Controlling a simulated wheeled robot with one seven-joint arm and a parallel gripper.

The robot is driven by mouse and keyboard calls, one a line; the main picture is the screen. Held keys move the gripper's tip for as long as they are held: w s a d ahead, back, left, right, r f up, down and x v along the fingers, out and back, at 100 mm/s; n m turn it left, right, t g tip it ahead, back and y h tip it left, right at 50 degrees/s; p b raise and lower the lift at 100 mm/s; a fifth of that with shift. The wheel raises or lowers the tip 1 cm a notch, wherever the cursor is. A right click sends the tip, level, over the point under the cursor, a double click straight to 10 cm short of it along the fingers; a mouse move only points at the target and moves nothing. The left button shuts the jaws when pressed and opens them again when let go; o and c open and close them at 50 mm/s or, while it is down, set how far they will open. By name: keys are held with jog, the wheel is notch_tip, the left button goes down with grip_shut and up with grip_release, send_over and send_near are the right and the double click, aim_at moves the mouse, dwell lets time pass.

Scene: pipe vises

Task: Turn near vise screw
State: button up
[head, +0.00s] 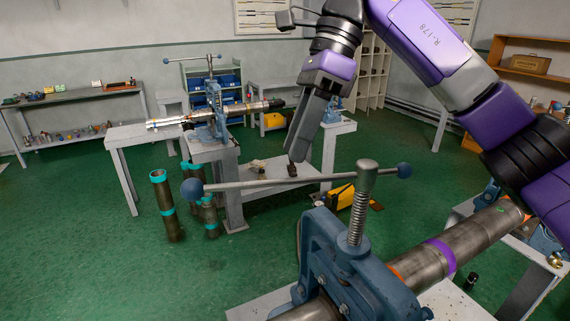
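The near vise (345,262) is a blue pipe vise at the bottom centre, holding a dark metal pipe (465,240) with a purple band. Its upright threaded screw (357,218) carries a long grey handle bar (275,183) with blue balls at both ends, the left ball (192,188) and the right ball (404,170). My gripper (297,155) points down, its tip just above the left half of the bar in the picture. I see no contact with the bar, though depth is hard to judge. The fingers are seen edge-on, so their opening is hidden.
A second blue vise (213,105) clamps another pipe (175,121) on a grey bench further back. Dark pipes with teal bands (166,205) stand on the green floor at left. A yellow case (341,196) lies behind the near vise. Floor at lower left is clear.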

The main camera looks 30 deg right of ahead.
jog(key=shift+p+x, duration=0.3)
jog(key=shift+x, duration=1.9)
grip_shut()
